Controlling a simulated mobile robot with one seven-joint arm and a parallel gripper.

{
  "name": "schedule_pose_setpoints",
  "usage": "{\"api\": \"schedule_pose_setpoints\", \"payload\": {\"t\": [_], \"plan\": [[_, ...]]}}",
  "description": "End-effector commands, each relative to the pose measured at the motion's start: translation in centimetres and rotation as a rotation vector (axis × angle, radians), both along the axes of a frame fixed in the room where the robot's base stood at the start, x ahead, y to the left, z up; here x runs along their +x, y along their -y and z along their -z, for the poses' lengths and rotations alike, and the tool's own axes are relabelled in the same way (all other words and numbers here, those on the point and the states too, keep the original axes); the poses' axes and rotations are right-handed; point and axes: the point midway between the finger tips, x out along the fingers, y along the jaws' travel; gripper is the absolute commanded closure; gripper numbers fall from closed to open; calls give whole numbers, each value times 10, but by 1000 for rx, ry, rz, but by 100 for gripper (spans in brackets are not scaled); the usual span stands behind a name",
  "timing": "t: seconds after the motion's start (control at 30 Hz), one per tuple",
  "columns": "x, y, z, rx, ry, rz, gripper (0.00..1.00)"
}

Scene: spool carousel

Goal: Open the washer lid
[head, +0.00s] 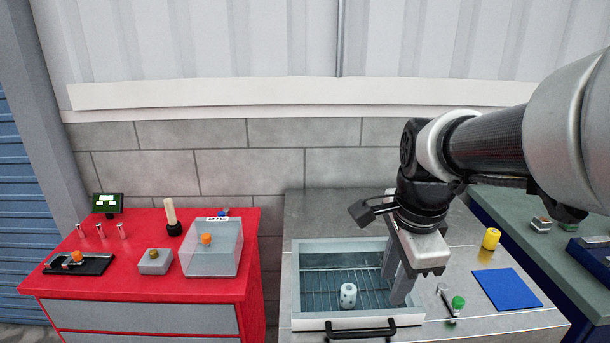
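The washer (296,290) is a rectangular basin set in the grey metal counter. A black bar handle (361,331) is on the pale strip along its front edge. The basin's inside shows clearly; I cannot tell whether a see-through lid covers it. A white cylindrical part with dark spots (348,295) stands on the wire rack inside. My gripper (393,289) points down over the right side of the washer, behind and right of the handle and apart from it. Its two fingers look spread with nothing between them. The fingers hide part of the washer's right side.
A red cabinet (140,283) on the left holds a clear box (212,250) and small parts. My arm crosses the upper right.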

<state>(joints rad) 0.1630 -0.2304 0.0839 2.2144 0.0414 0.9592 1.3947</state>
Motion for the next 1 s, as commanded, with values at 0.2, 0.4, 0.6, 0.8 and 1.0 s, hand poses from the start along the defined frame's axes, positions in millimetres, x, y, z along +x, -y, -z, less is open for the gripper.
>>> {"api": "schedule_pose_setpoints", "payload": {"t": [0.2,0.4,0.6,0.8,1.0], "plan": [[5,1,12,17,-14,69,70],[10,1,44,16,-17,67,70],[18,1,88,17,-19,66,70],[26,1,131,17,-17,67,70],[33,1,162,17,-14,65,70]]}}
